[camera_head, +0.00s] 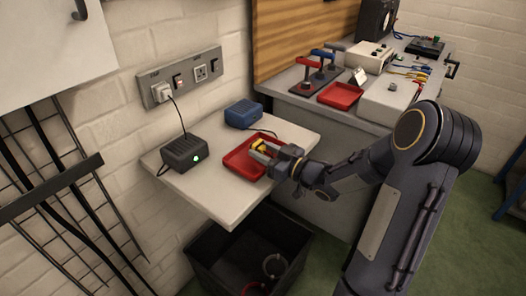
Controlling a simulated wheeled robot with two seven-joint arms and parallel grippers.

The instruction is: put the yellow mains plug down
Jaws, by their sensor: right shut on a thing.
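The yellow mains plug (259,147) shows as a small yellow patch at the tips of my right gripper (262,150). The gripper is shut on it, and the fingers hide most of it. Both are over the red tray (239,162) on the white shelf. I cannot tell whether the plug touches the tray floor. My right arm reaches in from the right. My left gripper is not in view.
A dark box with a green light (184,152) and a blue box (243,114) stand on the shelf (222,206). A white plug (161,92) sits in the wall socket panel. A black bin (228,262) is below. A bench (282,87) with several devices stands behind.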

